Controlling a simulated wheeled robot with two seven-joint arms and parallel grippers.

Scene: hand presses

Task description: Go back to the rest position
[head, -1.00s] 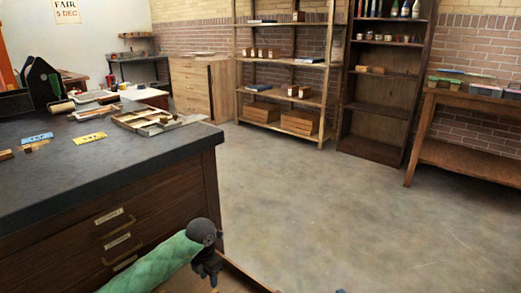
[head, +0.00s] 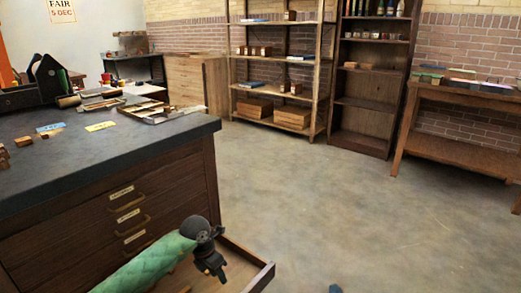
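My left gripper (head: 214,266) shows at the bottom of the head view, at the end of my green-sleeved arm.
Printing pieces, including a blue card (head: 50,128) and a yellow card (head: 100,126), lie on the dark cabinet top (head: 120,150). Shelves (head: 275,75) and a wooden table (head: 455,95) stand along the brick wall. The grey floor (head: 330,200) between is clear.

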